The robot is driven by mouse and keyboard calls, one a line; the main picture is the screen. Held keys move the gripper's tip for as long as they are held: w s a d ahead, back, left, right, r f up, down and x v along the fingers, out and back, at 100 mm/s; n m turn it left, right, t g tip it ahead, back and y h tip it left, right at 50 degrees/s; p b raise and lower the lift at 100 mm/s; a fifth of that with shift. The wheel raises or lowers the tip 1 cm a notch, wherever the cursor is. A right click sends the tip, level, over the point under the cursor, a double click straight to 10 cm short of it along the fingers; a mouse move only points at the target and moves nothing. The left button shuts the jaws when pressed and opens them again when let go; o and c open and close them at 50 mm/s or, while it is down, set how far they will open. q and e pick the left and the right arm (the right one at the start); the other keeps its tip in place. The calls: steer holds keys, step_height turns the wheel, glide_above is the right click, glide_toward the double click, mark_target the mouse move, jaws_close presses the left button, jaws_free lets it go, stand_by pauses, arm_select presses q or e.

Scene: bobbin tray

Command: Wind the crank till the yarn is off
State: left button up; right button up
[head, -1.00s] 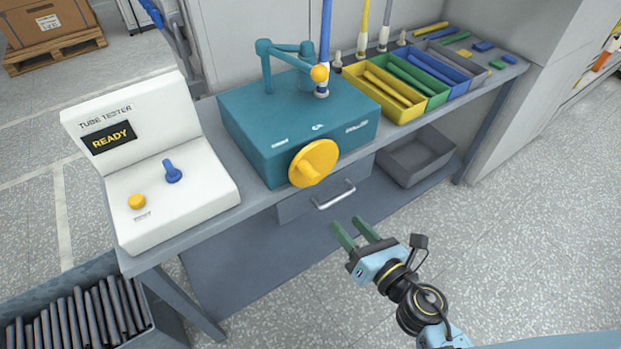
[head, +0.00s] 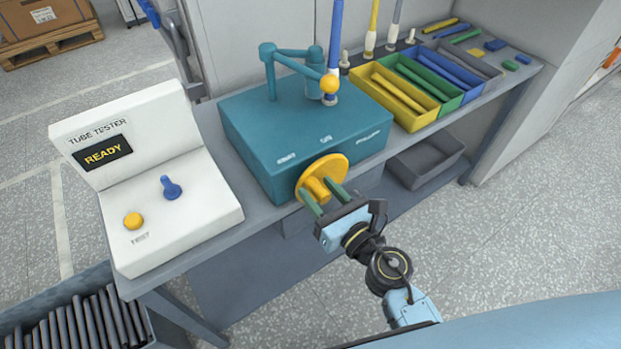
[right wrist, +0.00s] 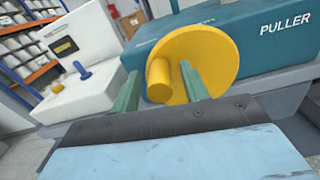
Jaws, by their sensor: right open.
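The yellow crank disc (head: 310,173) with its stub handle (head: 316,188) is on the front of the teal puller box (head: 270,124). It also shows in the right wrist view (right wrist: 205,55). My right gripper (head: 324,197) is open, its green fingers either side of the handle, near the disc face. I cannot tell whether they touch it. In the right wrist view the handle (right wrist: 159,80) sits between the fingers, nearer the left one. No yarn can be made out. My left gripper is not in view.
A white tube tester (head: 180,216) reading READY stands at the left of the bench. Yellow, green and blue trays (head: 434,120) stand at the right. A bin of dark tubes (head: 40,290) is on the floor. The floor in front is clear.

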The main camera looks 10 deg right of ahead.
steer(key=shift+w+a, duration=0.1)
steer(key=shift+w, duration=0.25)
steer(key=shift+c, duration=0.4)
steer(key=c, duration=0.9)
steer(key=shift+r, duration=0.1)
